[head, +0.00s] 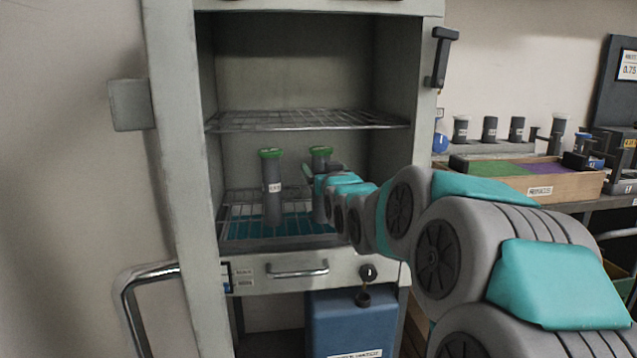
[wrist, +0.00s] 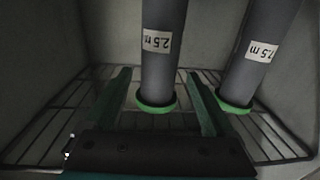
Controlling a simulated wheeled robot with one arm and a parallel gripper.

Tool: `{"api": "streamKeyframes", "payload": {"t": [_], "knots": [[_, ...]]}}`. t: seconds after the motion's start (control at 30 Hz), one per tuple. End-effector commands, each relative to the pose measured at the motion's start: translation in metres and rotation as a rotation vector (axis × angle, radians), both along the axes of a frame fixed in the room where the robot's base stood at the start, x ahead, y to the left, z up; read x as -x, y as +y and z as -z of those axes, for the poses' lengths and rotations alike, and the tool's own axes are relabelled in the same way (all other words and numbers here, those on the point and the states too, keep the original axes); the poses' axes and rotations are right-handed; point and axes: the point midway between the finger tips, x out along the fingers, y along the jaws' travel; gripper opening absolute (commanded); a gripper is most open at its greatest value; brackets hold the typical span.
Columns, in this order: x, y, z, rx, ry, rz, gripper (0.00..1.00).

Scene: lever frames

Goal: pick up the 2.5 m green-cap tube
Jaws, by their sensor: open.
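The 2.5 m green-cap tube (wrist: 160,65) is grey with a white label and shows upside down in the wrist view, between the two fingers of my gripper (wrist: 161,76). The fingers are open, with a gap on each side of it. In the head view, this appears to be the right tube (head: 320,156), standing upright in the cabinet and mostly hidden by my gripper (head: 312,178). A second green-cap tube (wrist: 262,50), its label seeming to read 7.5 m, is outside the fingers. It appears to be the left tube (head: 272,190) in the head view.
A wire shelf (head: 310,121) spans the cabinet above the tubes. The cabinet's side walls (head: 208,160) bound the space. A drawer (head: 297,268) with a handle is below. A wooden tray (head: 560,188) and several grey tubes are on the right, outside.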

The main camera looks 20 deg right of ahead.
Motion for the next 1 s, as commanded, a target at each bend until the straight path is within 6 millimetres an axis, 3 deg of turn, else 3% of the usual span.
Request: {"api": "streamKeyframes", "payload": {"t": [0.27,0.6,0.87,1.0], "knots": [[-0.016,-0.004,-0.002,-0.001,0.004,-0.001,0.89],[-0.052,-0.013,-0.004,-0.001,0.007,-0.001,0.89],[-0.054,-0.014,-0.004,-0.001,0.006,-0.001,0.89],[-0.054,-0.014,-0.004,-0.001,0.005,-0.001,0.73]]}}
